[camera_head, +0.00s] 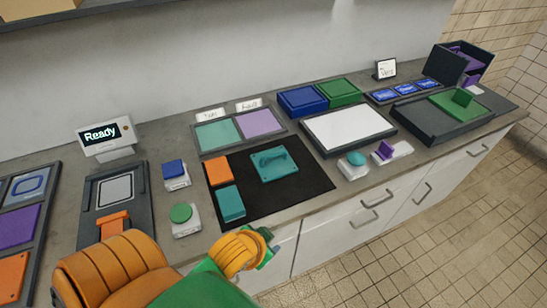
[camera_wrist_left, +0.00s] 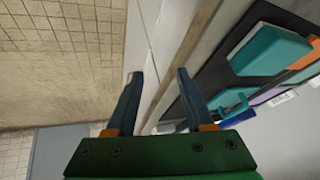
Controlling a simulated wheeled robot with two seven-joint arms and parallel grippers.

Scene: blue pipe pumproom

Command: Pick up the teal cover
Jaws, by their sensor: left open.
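The teal cover (camera_head: 274,164) is a flat square plate with a raised handle, lying on the black mat (camera_head: 310,185). A smaller teal block (camera_head: 230,203) lies at the mat's front left, with an orange block (camera_head: 218,171) behind it. My left gripper (camera_head: 266,246) is in front of the counter's front edge, apart from the cover and partly hidden by its own wrist. In the left wrist view its two fingers (camera_wrist_left: 160,98) are spread with nothing between them. The teal block (camera_wrist_left: 270,50) and part of the cover (camera_wrist_left: 232,102) show to their right. My right gripper is not seen.
Green and purple pads (camera_head: 240,130) lie behind the mat. A white-topped tray (camera_head: 348,131) and a teal knob (camera_head: 356,158) stand to its right. Blue and green buttons (camera_head: 181,213) stand to its left. Cabinet drawers (camera_head: 375,205) lie below the counter edge; open floor is in front.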

